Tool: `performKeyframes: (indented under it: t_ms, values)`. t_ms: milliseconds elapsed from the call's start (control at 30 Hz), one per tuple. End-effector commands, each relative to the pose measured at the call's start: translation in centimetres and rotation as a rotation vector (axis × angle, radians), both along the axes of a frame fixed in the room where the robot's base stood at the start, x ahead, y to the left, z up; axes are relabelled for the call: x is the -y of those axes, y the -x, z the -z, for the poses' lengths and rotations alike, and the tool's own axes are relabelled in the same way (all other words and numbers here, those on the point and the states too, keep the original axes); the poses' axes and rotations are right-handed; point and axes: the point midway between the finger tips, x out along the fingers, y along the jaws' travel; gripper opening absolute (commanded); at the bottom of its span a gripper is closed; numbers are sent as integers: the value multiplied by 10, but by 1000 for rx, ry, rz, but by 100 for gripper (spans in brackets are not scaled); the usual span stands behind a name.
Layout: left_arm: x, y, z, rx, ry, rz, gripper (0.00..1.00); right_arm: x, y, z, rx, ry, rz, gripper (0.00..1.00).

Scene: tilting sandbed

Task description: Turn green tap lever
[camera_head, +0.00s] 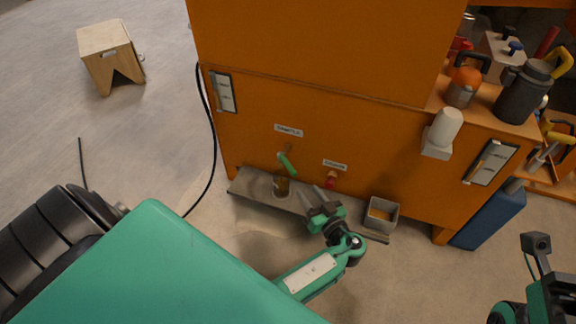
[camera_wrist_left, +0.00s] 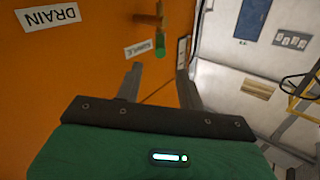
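The green tap lever (camera_head: 287,164) hangs slanted from a small tap on the orange cabinet, under a label reading SAMPLE in the wrist view. In that view the lever (camera_wrist_left: 161,44) is beyond my fingertips, between them and apart from both. My left gripper (camera_head: 312,195) is open and empty, below and to the right of the lever in the head view. Its two fingers also show in the left wrist view (camera_wrist_left: 158,78). Part of my right arm shows at the lower right edge of the head view; its finger state is unclear.
A red tap lever (camera_head: 332,180) is right of the green one, near my left gripper. A small jar (camera_head: 281,186) stands on the grey ledge (camera_head: 250,184) below the green lever. A grey bin (camera_head: 381,214) is to the right. A black cable (camera_head: 212,150) hangs on the left.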

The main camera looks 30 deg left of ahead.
Motion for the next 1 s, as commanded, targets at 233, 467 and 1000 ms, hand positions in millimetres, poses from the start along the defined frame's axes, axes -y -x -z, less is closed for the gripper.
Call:
performKeyframes:
  t_ms: [233,467,1000]
  values:
    - [-43,-21,1,1,-1,-2,39,-4,-1,0,14,0,-14,39]
    - [-86,-42,1,-2,-1,-2,39,-10,-1,-3,32,1,-31,39]
    - [-116,-58,0,-3,2,-1,39,-14,-1,-7,42,5,-44,39]
